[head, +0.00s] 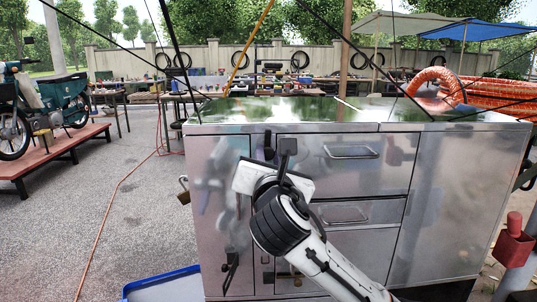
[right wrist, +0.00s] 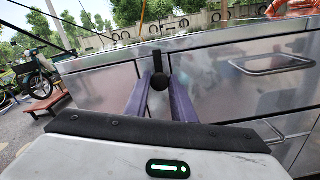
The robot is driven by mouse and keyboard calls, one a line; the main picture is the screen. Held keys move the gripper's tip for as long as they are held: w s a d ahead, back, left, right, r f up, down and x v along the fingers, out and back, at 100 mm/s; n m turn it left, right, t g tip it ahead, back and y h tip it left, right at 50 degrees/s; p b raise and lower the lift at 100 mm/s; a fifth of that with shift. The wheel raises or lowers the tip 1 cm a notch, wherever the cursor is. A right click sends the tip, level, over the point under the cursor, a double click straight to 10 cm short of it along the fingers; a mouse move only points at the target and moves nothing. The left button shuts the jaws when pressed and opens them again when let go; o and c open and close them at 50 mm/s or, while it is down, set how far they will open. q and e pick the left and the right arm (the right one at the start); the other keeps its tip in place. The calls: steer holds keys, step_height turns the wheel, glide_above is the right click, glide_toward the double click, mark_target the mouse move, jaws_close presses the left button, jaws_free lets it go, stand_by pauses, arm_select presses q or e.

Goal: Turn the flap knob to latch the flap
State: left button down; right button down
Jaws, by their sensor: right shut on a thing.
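The black flap knob (head: 268,141) is on the front of the metal cart, just left of a vertical panel seam near the top edge. In the right wrist view the knob (right wrist: 160,82) shows as a round dark end with a dark upright bar above it. My right gripper (head: 279,152) is at the knob. In the right wrist view its two purple fingers (right wrist: 163,86) stand on either side of the knob, shut on it. In the head view the gripper partly hides the knob's lower part. I cannot tell which panel is the flap. My left gripper is not in view.
The cart's top (head: 320,110) is shiny. Drawer handles (head: 350,152) stick out right of the knob. A padlock (head: 184,190) hangs at the cart's left edge. A blue-rimmed tray (head: 160,281) lies on the ground at lower left. The ground left of the cart is mostly clear.

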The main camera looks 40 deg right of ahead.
steer(key=shift+r+m+p, duration=0.1)
steer(key=shift+m+p, duration=0.85)
steer(key=shift+m, duration=0.15)
steer(key=shift+m+p, duration=0.55)
steer(key=shift+m, duration=0.35)
steer(key=m+p, duration=0.1)
steer(key=m, duration=0.2)
steer(key=shift+m+p, duration=0.4)
steer(key=m, duration=0.1)
steer(key=m+p, duration=0.1)
steer(key=shift+f+m, duration=0.2)
steer(key=shift+m, duration=0.1)
steer(key=m, duration=0.2)
steer(key=shift+m, duration=0.4)
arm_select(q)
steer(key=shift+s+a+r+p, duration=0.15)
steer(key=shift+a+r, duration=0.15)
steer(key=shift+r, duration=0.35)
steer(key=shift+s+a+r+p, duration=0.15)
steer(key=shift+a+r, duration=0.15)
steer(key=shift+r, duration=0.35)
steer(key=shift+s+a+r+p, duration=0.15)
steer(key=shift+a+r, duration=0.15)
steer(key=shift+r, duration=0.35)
arm_select(e)
steer(key=shift+f+m, duration=0.1)
steer(key=shift+m, duration=1.9)
steer(key=c, duration=1.5)
jaws_free()
